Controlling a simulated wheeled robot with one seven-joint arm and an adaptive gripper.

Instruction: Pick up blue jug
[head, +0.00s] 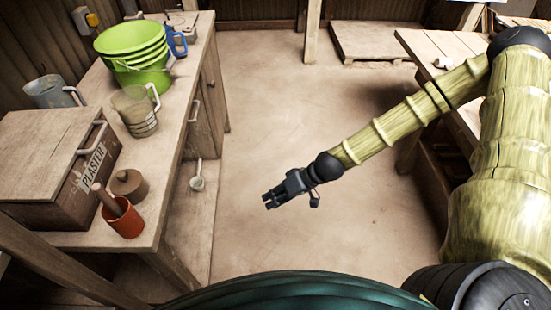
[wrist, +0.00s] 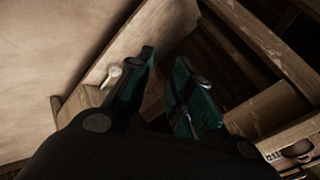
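A bright blue jug (head: 176,43) stands at the far end of the left bench in the head view. It is partly hidden behind a stack of green buckets (head: 133,48). A second, grey-blue translucent jug (head: 52,93) stands at the bench's left side, behind the plaster box. My gripper (head: 271,200) is over the open floor, right of the bench and well apart from both jugs. In the wrist view, my gripper (wrist: 166,68) has its two fingers apart with nothing between them. No blue jug shows in the wrist view.
The bench (head: 165,172) also holds a clear jug (head: 136,111), a plaster box (head: 50,187), a lidded brown pot (head: 129,186) and an orange pot (head: 122,217) with tools. A white ladle (head: 197,177) is beside the bench. The middle floor is clear.

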